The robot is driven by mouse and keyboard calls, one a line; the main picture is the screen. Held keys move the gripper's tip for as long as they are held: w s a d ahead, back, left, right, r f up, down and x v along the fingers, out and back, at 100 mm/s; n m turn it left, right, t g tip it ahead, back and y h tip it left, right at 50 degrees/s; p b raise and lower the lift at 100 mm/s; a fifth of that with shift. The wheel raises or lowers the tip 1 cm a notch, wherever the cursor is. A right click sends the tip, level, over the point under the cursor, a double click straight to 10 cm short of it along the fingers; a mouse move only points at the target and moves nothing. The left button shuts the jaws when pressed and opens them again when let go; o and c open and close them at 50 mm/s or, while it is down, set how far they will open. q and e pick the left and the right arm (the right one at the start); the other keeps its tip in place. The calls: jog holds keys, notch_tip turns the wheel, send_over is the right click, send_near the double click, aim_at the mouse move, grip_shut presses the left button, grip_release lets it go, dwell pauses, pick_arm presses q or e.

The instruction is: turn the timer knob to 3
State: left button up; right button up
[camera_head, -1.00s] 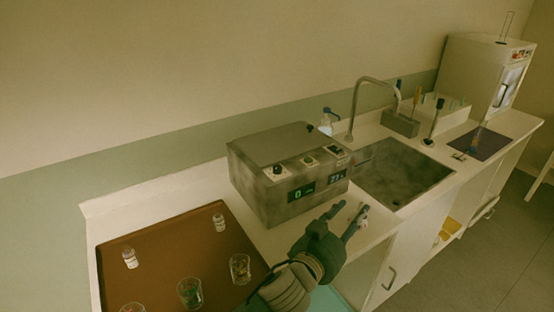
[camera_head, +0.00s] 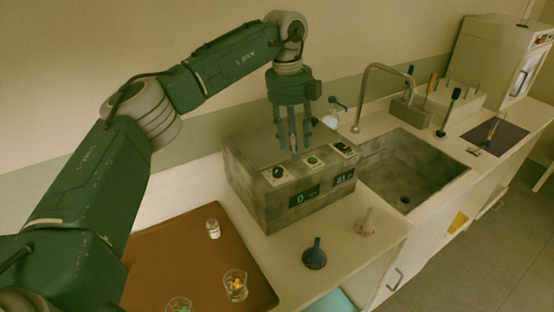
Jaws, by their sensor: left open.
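The grey box-shaped device (camera_head: 270,209) stands on the counter, with controls along its sloped upper front. A black knob on a pale plate (camera_head: 279,173) is at its left, above a green display reading 0. I take this as the timer knob; its pointer and marks are too small to read. A green button (camera_head: 312,161) and another dark control (camera_head: 343,149) sit to its right. My left gripper (camera_head: 295,150) points down over the device top, above and slightly right of the knob, open and empty, apparently touching nothing. My right gripper is out of view.
A brown tray (camera_head: 180,262) holds a small bottle (camera_head: 213,228) and glasses (camera_head: 235,285). A sink (camera_head: 408,170) with a tall tap (camera_head: 362,90) lies to the right.

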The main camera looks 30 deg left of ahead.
pick_arm(q)
notch_tip(320, 180, up, 2)
jog(key=n+y, duration=0.1)
send_over(277, 169)
notch_tip(277, 169, down, 9)
jog(key=p, duration=0.3)
jog(key=shift+r+p, duration=0.15)
jog(key=shift+p, duration=0.15)
jog(key=shift+f, duration=0.7)
jog(key=shift+c, duration=1.3)
grip_shut()
